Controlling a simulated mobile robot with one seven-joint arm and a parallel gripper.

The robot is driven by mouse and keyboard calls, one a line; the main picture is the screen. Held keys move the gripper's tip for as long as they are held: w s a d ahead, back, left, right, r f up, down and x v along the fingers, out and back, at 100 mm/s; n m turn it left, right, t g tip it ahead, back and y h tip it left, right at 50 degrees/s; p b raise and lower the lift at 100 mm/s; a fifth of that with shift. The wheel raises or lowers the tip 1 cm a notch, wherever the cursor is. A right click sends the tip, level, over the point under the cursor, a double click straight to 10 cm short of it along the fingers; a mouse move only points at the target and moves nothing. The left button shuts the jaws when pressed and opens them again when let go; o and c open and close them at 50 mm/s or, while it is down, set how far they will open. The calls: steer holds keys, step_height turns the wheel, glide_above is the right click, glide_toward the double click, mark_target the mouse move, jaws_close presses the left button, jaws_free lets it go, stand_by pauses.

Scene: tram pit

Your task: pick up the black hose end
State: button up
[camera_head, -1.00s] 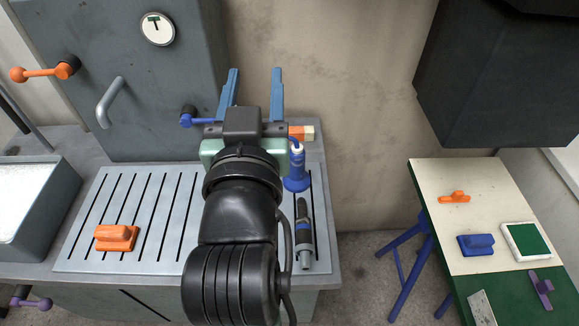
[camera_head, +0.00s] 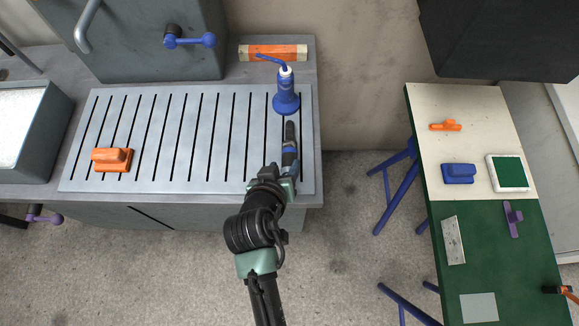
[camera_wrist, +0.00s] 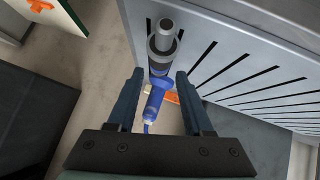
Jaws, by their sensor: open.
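The black hose end (camera_head: 290,134) lies lengthwise near the right end of the slotted grey bench top, just in front of the blue oil can (camera_head: 286,102). In the wrist view the hose end (camera_wrist: 161,48) shows a grey metal tip, a dark body and a blue band. My gripper (camera_head: 289,168) is over the near part of the hose end and hides some of it. In the wrist view my gripper (camera_wrist: 159,82) is open, its two blue fingers apart on either side of the line of the hose end. Nothing is gripped; the height gap is unclear.
An orange block (camera_head: 112,159) sits at the left of the slotted plate (camera_head: 215,178). An orange-and-cream box (camera_head: 273,52) lies behind the oil can. A blue-handled grey cabinet (camera_head: 150,45) stands at the back left. A green-and-cream table (camera_head: 500,255) stands right, across clear floor.

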mark_target(288, 158)
steer(key=shift+p+x, duration=0.45)
steer(key=shift+x, duration=2.65)
steer(key=shift+a, duration=0.1)
steer(key=shift+c, duration=0.2)
steer(key=shift+r, duration=0.1)
jaws_close()
